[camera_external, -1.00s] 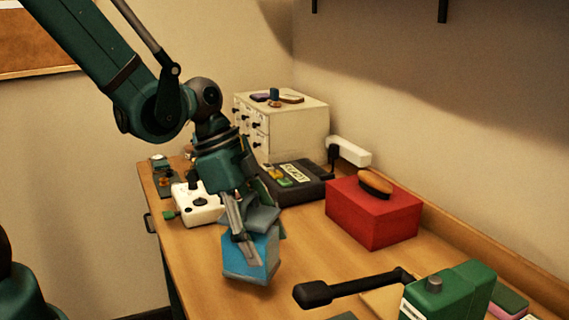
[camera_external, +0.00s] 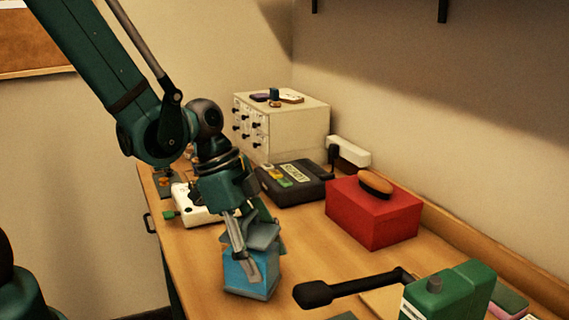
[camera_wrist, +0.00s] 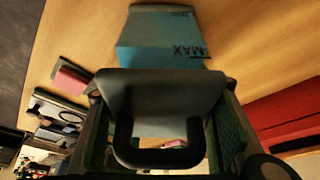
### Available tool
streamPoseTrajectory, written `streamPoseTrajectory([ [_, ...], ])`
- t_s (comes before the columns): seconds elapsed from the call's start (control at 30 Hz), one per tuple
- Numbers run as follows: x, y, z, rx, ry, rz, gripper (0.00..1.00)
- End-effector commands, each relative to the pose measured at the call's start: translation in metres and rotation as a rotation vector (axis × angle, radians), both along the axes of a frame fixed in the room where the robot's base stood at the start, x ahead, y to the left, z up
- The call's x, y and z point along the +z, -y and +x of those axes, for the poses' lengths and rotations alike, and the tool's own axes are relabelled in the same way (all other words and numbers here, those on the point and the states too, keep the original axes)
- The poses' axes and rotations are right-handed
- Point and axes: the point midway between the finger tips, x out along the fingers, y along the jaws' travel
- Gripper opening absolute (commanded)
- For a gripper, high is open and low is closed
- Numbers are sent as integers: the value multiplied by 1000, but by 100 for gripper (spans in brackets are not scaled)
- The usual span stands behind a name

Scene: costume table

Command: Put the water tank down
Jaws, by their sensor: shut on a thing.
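The water tank (camera_external: 247,276) is a translucent blue box with a grey top and handle. In the external view it is upright at the table's near left part, at or very close to the wooden surface; I cannot tell if its base touches. My gripper (camera_external: 248,256) comes down from above and is shut on the tank, its fingers along the sides. In the wrist view the tank (camera_wrist: 160,38) shows its blue face with dark "MAX" lettering, and its grey handle (camera_wrist: 160,158) lies between the fingers. The tank's far side is hidden.
A red box (camera_external: 375,215) with a brush (camera_external: 375,184) on it stands to the right. A dark case (camera_external: 295,182), a white device (camera_external: 198,207) and a drawer cabinet (camera_external: 290,125) are behind. A green machine (camera_external: 450,293) stands front right. Bare table (camera_external: 315,250) lies right of the tank.

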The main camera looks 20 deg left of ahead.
Motion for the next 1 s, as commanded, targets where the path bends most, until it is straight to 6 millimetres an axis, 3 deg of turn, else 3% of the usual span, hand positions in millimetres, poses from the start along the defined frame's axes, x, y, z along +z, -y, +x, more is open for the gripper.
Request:
streamPoseTrajectory([
  [0.57,-6,0,0,0,0,0,24],
  [0.6,-5,0,0,0,0,0,57],
  [0.67,-5,0,0,0,0,0,64],
  [1.0,-4,0,0,0,0,0,66],
])
